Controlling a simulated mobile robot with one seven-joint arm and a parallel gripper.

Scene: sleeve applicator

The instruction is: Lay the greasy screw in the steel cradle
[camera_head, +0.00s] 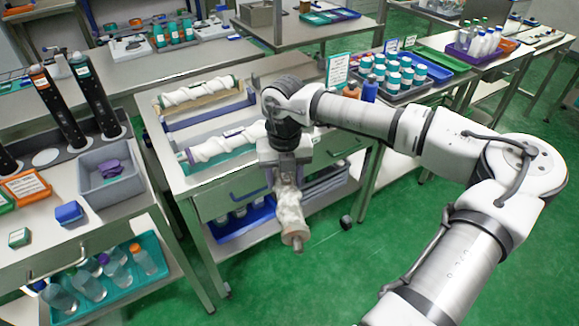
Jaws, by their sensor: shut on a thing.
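My gripper (286,180) points down in front of the work table's right part and is shut on a long whitish, cream-stained screw (290,212). The screw hangs nearly upright, with a tan round end at the bottom, in the air over the green floor. Its upper end is hidden between the fingers. My wrist hides the right part of that area.
One white screw (197,92) with green ends lies in a beige cradle at the back; another (215,147) with purple ends lies nearer the front. A drawer and a blue bin (240,222) are below. Bottles (369,89) stand near my arm. Dark cylinders stand left.

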